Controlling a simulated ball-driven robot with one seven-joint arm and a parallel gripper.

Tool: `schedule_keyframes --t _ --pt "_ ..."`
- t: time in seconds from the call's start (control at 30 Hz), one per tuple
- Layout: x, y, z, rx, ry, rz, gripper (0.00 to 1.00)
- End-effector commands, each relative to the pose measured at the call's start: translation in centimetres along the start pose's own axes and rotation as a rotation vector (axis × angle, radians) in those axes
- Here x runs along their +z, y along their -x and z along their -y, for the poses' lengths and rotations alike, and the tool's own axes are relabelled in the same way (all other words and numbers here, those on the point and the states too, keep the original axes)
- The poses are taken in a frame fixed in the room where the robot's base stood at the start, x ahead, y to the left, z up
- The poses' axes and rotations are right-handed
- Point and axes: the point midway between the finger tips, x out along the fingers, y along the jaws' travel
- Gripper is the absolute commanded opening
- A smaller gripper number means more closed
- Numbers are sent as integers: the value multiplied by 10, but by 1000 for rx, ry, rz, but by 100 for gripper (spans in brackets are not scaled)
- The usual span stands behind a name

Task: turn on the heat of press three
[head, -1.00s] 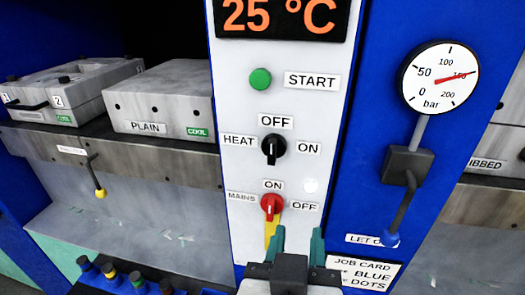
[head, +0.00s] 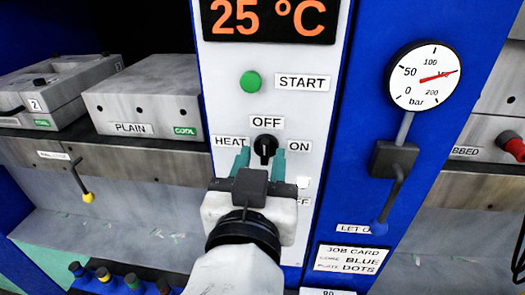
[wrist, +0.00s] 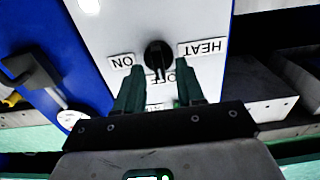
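The black heat knob (head: 265,148) is on the white control panel (head: 225,70), with HEAT at its left, OFF above and ON at its right. Its pointer is upright, toward OFF. The knob also shows in the wrist view (wrist: 158,57), upside down. My gripper (head: 260,163) is open just below the knob, one teal finger on each side. In the wrist view my gripper (wrist: 158,85) has the knob between and beyond its fingertips; I see no clear contact. The display (head: 268,18) reads 25 °C. No press number is visible.
A green START button (head: 250,82) is above the knob. The red mains switch is hidden behind my gripper. A gauge (head: 424,76) and grey valve lever (head: 392,180) stand right on the blue frame. Grey mould blocks (head: 143,103) lie on the left shelf.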

Motion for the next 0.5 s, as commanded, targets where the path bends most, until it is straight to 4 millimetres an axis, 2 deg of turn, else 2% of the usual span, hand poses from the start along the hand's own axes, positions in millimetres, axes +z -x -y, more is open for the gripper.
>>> schedule_keyframes --t 0.13,0.4,0.5 --pt "0 -9 -1 1 0 2 38" --pt "1 -10 0 0 0 1 38" --pt "1 -10 0 0 0 1 31"
